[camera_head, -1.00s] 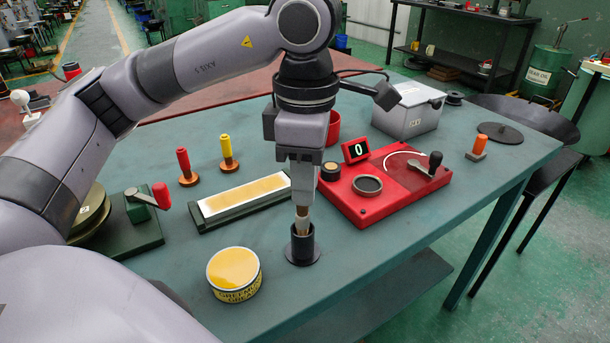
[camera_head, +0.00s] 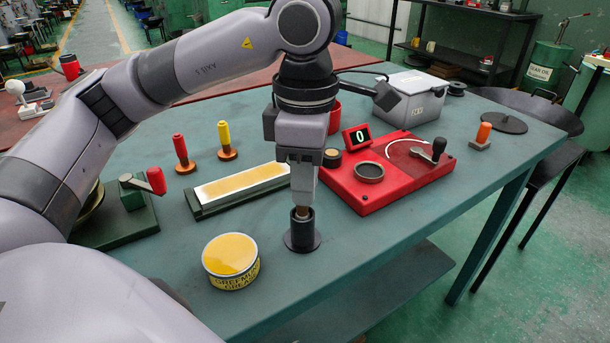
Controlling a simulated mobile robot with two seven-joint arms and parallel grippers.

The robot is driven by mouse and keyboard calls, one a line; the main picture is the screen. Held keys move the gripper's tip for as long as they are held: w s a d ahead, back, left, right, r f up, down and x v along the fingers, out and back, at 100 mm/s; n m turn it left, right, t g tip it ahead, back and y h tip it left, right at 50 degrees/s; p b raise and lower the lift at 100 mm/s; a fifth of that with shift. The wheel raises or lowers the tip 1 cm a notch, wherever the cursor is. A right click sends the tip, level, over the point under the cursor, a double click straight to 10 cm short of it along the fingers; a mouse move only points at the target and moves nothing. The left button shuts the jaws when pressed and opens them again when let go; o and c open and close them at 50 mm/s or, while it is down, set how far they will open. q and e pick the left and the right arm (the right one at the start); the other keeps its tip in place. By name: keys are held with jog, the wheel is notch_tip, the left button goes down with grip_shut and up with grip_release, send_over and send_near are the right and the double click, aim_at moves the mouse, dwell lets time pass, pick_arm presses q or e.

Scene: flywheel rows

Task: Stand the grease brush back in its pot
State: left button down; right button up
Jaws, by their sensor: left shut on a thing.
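The black grease pot (camera_head: 302,236) stands upright on the green bench on its round base, near the front edge. My left gripper (camera_head: 303,200) is right above the pot, pointing down, shut on the grease brush (camera_head: 301,212). Only a short brown part of the brush shows between the fingertips and the pot's rim. Its lower end is hidden inside the pot, so I cannot tell if it touches the bottom. The brush looks about upright. My right gripper is not in view.
A yellow-lidded tin (camera_head: 230,262) stands left of the pot. A long tray with a yellow strip (camera_head: 240,188) lies behind it. A red device with a dial (camera_head: 385,173) is close on the right. A grey box (camera_head: 408,97) stands farther back. The bench front right is clear.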

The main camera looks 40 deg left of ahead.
pick_arm(q)
jog(key=shift+f, duration=0.2)
jog(key=c, duration=1)
grip_release()
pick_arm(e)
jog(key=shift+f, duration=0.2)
pick_arm(q)
jog(key=shift+r, duration=0.6)
notch_tip(320, 180, up, 6)
jog(key=shift+p, duration=0.8)
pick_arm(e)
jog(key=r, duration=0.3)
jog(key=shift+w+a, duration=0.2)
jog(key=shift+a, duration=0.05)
